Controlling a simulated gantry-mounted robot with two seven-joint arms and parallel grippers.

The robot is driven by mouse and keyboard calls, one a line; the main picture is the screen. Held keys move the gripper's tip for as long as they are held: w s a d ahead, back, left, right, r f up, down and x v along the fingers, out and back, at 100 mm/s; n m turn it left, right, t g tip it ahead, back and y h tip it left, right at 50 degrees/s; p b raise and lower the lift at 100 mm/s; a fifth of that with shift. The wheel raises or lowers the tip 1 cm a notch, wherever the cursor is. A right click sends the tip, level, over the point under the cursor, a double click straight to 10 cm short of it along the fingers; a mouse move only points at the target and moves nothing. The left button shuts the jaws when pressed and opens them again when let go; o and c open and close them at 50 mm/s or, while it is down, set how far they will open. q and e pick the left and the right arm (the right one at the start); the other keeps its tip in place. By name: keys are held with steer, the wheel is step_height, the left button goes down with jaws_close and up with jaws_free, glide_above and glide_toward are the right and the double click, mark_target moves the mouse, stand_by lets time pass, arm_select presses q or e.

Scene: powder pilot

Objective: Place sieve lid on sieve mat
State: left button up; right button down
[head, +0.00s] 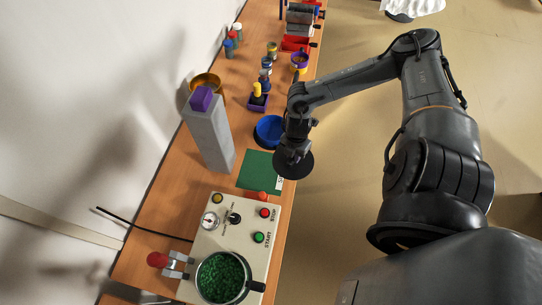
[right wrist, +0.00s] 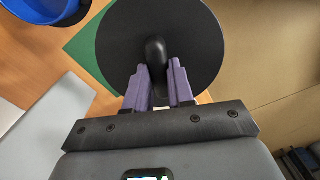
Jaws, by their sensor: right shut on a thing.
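The sieve lid (right wrist: 195,30) is a black disc with a dark knob. In the right wrist view my right gripper (right wrist: 157,75) has its purple fingers on either side of the knob, shut on it. In the head view the lid (head: 294,165) hangs below my right gripper (head: 292,143), over the right edge of the green sieve mat (head: 258,172). The mat also shows in the right wrist view (right wrist: 88,52), partly hidden by the lid. Whether the lid touches the mat cannot be told. My left gripper is not in view.
A blue bowl (head: 268,131) stands just behind the mat. A grey tower with a purple top (head: 208,135) stands to the left. A control panel (head: 234,222) with a pot of green granules (head: 220,277) is in front. The table's right edge is close to the lid.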

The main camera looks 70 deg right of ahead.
steer(key=shift+w+d+f+b, duration=0.1)
steer(key=shift+d+f+b, duration=0.15)
steer(key=shift+f, duration=0.2)
steer(key=shift+w+d+f+b, duration=0.1)
steer(key=shift+d+f+b, duration=0.1)
steer(key=shift+f, duration=0.2)
steer(key=shift+w+f, duration=0.15)
steer(key=shift+w+a+f+b, duration=0.35)
steer(key=shift+a+f+b, duration=0.05)
steer(key=shift+a+f, duration=0.25)
steer(key=w+f, duration=0.2)
steer(key=w, duration=0.1)
steer(key=w+a+f, duration=0.1)
steer(key=w+f, duration=0.1)
steer(key=w, duration=0.2)
steer(key=w+f, duration=0.2)
steer(key=w, duration=0.1)
steer(key=shift+w+a+b, duration=0.25)
steer(key=shift+a+b, duration=0.05)
steer(key=shift+b, duration=0.1)
step_height(320, 180, down, 4)
steer(key=shift+r, duration=0.25)
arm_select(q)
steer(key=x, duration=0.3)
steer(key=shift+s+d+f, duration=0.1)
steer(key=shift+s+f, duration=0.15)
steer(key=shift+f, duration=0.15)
arm_select(e)
steer(key=shift+f, duration=0.3)
